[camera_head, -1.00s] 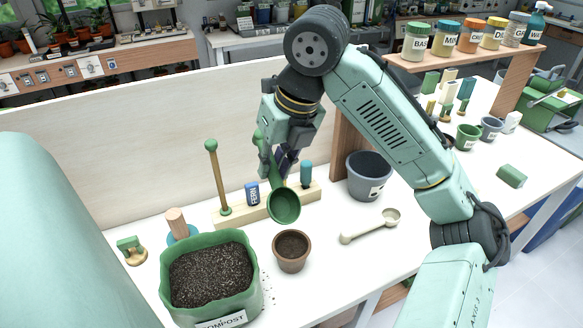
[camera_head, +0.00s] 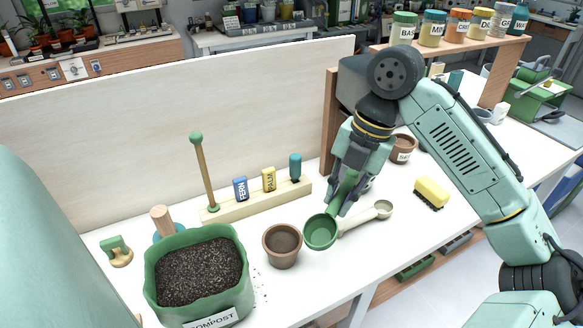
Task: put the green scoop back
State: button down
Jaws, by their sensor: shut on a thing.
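My gripper (camera_head: 345,198) is shut on the handle of the green scoop (camera_head: 320,232). The scoop's round bowl hangs low at the lower left of the gripper, beside the small brown pot (camera_head: 282,248). A cream scoop (camera_head: 383,210) lies on the white table, partly hidden behind the green scoop and my gripper. The wooden rack (camera_head: 240,207) stands to the left, apart from my gripper. It holds a tall green-knobbed stick (camera_head: 204,172), a blue FERN tag (camera_head: 240,188), a yellow PALM tag (camera_head: 268,179) and a teal-handled tool (camera_head: 295,167).
A green compost tub (camera_head: 240,280) stands at the front left. A wooden tamper (camera_head: 162,220) and a green-handled item (camera_head: 117,250) are behind it. A yellow brush (camera_head: 431,193) and a brown pot (camera_head: 404,149) are at right. A pale panel (camera_head: 170,110) backs the table.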

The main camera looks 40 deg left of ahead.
jog(key=d+f+m+b, duration=0.2)
jog(key=f, duration=0.1)
jog(key=w+d+f+m+y+b, duration=0.1)
jog(key=d+f+m+b, duration=0.1)
jog(key=f+b, duration=0.1)
jog(key=d+f+m+g+b, duration=0.1)
jog(key=d+f+m+b, duration=0.1)
jog(key=f, duration=0.2)
jog(key=shift+w+d+f+y, duration=0.15)
jog(key=shift+w+d+y, duration=0.2)
jog(key=shift+d+y, duration=0.05)
jog(key=shift+f+b, duration=0.45)
jog(key=shift+f, duration=0.15)
jog(key=c, duration=1.4)
grip_release()
